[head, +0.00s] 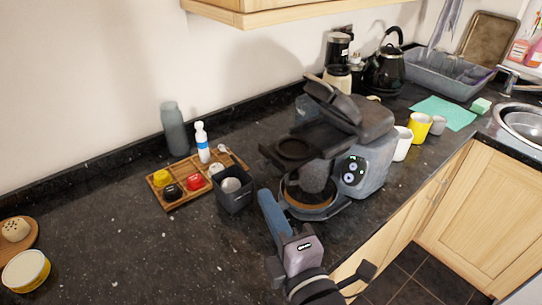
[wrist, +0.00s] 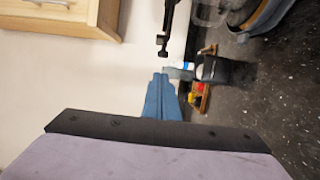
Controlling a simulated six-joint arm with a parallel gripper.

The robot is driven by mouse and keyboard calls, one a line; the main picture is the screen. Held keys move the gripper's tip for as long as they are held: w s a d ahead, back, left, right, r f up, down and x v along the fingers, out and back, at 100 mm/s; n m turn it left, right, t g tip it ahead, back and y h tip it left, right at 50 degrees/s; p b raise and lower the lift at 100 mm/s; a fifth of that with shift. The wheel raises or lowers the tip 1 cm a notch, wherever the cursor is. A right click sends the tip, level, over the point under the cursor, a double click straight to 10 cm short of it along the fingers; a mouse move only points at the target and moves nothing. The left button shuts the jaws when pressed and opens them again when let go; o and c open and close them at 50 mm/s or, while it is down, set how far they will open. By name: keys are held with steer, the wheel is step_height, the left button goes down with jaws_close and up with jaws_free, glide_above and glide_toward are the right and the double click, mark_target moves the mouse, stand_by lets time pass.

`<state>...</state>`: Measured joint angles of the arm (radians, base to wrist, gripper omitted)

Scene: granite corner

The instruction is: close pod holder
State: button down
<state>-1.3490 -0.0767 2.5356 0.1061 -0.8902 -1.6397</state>
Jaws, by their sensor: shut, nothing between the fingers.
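The coffee machine (head: 352,172) stands on the dark counter with its lid (head: 333,108) raised. Its black pod holder (head: 292,149), a flat tray with a round opening, sticks out to the left below the lid. In the wrist view my blue fingers (wrist: 160,78) are together. A black part (wrist: 164,40), perhaps the pod holder, hangs just beyond them.
A black bin (head: 234,196) and a wooden tray (head: 178,196) with coloured pods and a small bottle (head: 202,143) lie left of my gripper. White and yellow mugs (head: 419,127) stand right of the machine. The front left counter is mostly clear.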

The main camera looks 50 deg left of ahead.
mark_target(269, 163)
steer(key=w+a+p, duration=0.1)
steer(key=a+p, duration=0.1)
steer(key=p, duration=0.1)
steer(key=w+a+p, duration=0.2)
steer(key=a+p, duration=0.1)
steer(key=p, duration=0.1)
steer(key=w+a+p, duration=0.2)
steer(key=p, duration=0.2)
steer(key=shift+a+r, duration=0.1)
steer(key=shift+a, duration=0.2)
steer(key=shift+w+p, duration=0.3)
steer(key=shift+w, duration=0.35)
steer(key=shift+w+d+f, duration=0.1)
steer(key=shift+w+f, duration=0.05)
steer(key=shift+f, duration=0.05)
